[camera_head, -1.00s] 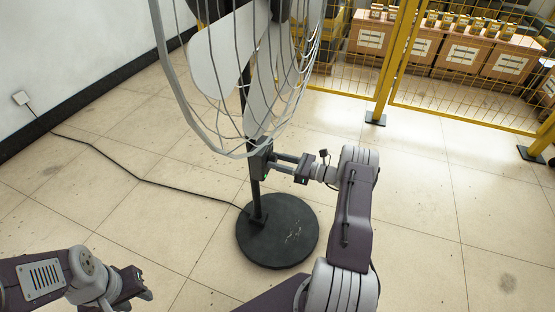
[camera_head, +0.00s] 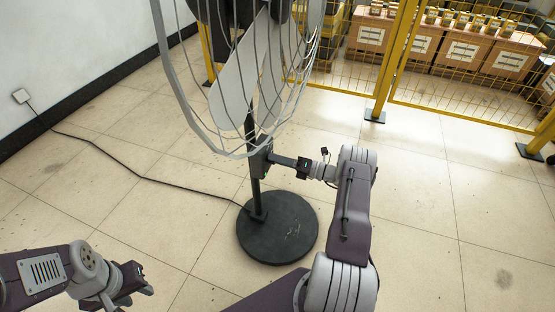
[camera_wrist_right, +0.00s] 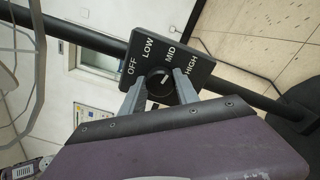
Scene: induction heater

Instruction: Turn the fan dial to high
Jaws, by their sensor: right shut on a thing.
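The standing fan (camera_head: 236,85) has a wire cage, a dark pole and a control box (camera_head: 260,158) on the pole. In the right wrist view, the box face (camera_wrist_right: 192,57) reads OFF, LOW, MID and HIGH. The round black fan dial (camera_wrist_right: 160,84) is on this face, its white mark pointing roughly towards MID; its exact setting is hard to tell. My right gripper (camera_wrist_right: 159,80) is shut on the dial, one finger on each side. In the head view, my right gripper (camera_head: 277,161) reaches the box from the right. My left gripper (camera_head: 143,282) is low at the left, away from the fan.
The round black fan base (camera_head: 277,230) stands on the tiled floor. A black cable (camera_head: 140,178) runs from it to a wall socket (camera_head: 21,96). A yellow fence (camera_head: 385,70) with boxes (camera_head: 464,52) behind it is at the back. The floor at right is clear.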

